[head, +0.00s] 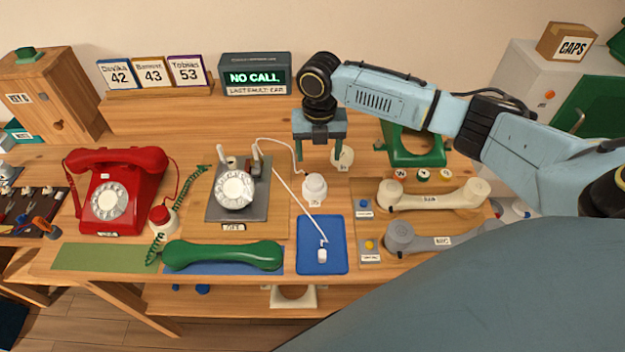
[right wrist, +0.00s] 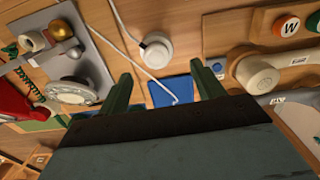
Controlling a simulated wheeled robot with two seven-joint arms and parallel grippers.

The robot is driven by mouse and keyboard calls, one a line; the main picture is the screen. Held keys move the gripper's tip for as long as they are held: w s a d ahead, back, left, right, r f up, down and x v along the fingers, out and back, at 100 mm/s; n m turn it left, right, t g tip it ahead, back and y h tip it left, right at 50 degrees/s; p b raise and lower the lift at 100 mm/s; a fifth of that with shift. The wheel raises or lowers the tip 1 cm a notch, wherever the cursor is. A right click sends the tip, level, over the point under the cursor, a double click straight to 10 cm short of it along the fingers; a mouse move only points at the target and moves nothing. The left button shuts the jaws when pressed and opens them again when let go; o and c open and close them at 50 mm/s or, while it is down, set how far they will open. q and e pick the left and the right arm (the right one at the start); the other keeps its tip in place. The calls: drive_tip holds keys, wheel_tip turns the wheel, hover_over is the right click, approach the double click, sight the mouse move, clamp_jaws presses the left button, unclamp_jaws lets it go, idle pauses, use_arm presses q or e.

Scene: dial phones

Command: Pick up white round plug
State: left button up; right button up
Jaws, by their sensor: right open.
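The white round plug (head: 314,187) stands on the wooden table, just behind the blue mat, with a pale cord running near it. In the right wrist view the plug (right wrist: 156,50) shows between the two fingers, farther off than their tips. My right gripper (head: 318,159) points down with its green fingers apart and empty, above and a little behind the plug in the head view. The gripper (right wrist: 162,76) does not touch the plug. My left gripper is not in view.
The blue mat (head: 309,265) holds a small white connector (head: 322,256). A grey dial phone (head: 237,200) stands left of the plug. Pale (head: 430,197) and grey (head: 425,240) handsets lie to the right. A cream round piece (head: 342,156) sits close behind the plug.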

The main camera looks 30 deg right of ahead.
sight(315, 179)
wheel_tip(315, 179, down, 2)
drive_tip(key=shift+f, duration=0.25)
drive_tip(key=shift+s+a+f, duration=0.1)
drive_tip(key=shift+a+f, duration=0.15)
drive_tip(key=shift+f, duration=0.45)
drive_tip(key=f, duration=0.3)
drive_tip(key=shift+s+a+f+b, duration=0.1)
drive_tip(key=shift+a+f+b, duration=0.25)
drive_tip(key=shift+a+b, duration=0.05)
drive_tip(key=shift+f, duration=0.3)
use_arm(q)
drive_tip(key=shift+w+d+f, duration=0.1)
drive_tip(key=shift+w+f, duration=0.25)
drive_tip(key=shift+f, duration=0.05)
use_arm(e)
drive_tip(key=c, duration=1)
